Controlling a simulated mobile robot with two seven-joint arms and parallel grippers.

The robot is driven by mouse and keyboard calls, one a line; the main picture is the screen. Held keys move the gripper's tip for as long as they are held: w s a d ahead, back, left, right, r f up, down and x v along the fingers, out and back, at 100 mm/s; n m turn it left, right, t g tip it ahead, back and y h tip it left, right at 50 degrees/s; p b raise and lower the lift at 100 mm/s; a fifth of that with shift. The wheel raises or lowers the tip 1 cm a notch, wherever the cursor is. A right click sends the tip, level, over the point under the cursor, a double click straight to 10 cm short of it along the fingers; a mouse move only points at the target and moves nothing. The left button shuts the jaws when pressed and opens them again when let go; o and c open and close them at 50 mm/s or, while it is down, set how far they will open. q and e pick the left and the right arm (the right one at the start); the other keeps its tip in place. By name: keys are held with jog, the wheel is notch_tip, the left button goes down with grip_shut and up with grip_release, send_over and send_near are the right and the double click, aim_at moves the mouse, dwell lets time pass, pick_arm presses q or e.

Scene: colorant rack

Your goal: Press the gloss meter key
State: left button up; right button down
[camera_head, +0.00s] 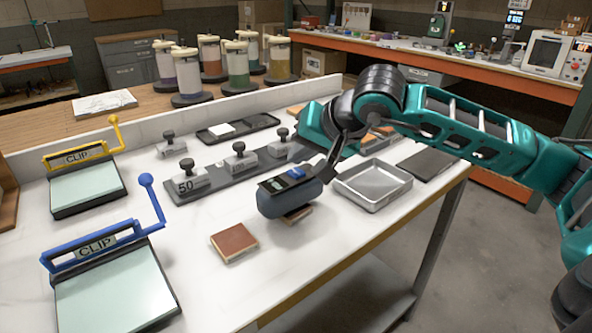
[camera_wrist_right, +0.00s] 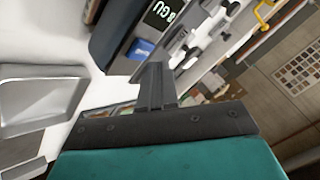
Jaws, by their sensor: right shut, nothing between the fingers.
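The gloss meter (camera_head: 290,199) is a dark blue-grey rounded body on the white bench, resting over a small brown tile (camera_head: 297,215). Its top has a dark display and a blue key (camera_head: 297,173). In the right wrist view the meter (camera_wrist_right: 112,32) is at the top, with its blue key (camera_wrist_right: 140,48) just beyond the fingertips. My right gripper (camera_head: 324,172) is shut and empty, its tips close beside the key at the meter's right end. The wrist view also shows the closed fingers (camera_wrist_right: 154,78). I cannot tell whether they touch the meter. My left gripper is out of view.
A brown tile (camera_head: 234,242) lies in front of the meter. A metal tray (camera_head: 374,197) stands to its right, near the bench edge. Behind are weights on a grey rack (camera_head: 212,191). Two clip boards (camera_head: 88,187) are at left.

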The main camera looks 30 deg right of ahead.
aim_at(301, 173)
jog(key=shift+r+p, duration=1.75)
jog(key=shift+r, duration=0.8)
jog(key=shift+f, duration=0.1)
